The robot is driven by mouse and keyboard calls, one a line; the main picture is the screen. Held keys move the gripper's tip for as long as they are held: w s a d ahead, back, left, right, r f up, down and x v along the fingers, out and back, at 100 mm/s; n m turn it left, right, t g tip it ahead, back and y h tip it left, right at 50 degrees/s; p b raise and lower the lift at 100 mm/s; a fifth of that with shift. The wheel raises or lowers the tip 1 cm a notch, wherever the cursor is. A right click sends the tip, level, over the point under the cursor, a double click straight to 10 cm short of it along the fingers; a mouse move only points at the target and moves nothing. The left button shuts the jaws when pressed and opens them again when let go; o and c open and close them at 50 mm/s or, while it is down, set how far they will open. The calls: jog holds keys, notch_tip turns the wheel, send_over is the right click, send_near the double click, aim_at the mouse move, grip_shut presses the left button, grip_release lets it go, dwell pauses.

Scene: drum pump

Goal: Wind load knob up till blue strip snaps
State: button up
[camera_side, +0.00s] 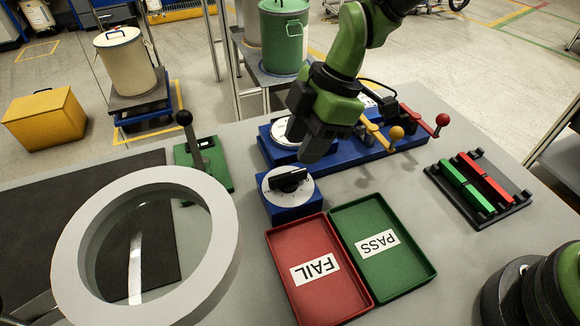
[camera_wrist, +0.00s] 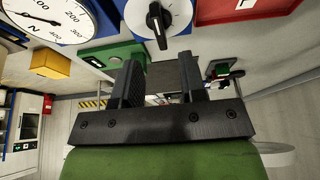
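The load knob (camera_side: 288,180) is a black bar handle on a white dial, on top of a small blue box. It also shows at the top of the wrist view (camera_wrist: 157,20). My gripper (camera_side: 313,150) hangs above and just right of the knob, apart from it. In the wrist view the fingers (camera_wrist: 160,75) stand apart with nothing between them. The blue tester base (camera_side: 372,142) lies behind my gripper, with a yellow-ball lever (camera_side: 397,133) and a red-ball lever (camera_side: 442,120). I cannot make out a blue strip; my arm hides part of the tester.
A force gauge marked N (camera_wrist: 40,18) is partly hidden in the side view. A red FAIL tray (camera_side: 290,245) and green PASS tray (camera_side: 415,270) lie in front. A black rack (camera_side: 485,215) holds green and red strips. A black lever (camera_side: 187,128) and ring magnifier (camera_side: 75,240) stand left.

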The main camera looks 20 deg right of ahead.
aim_at(289, 174)
jog(key=x, duration=0.6)
jog(key=shift+f, duration=0.15)
grip_shut()
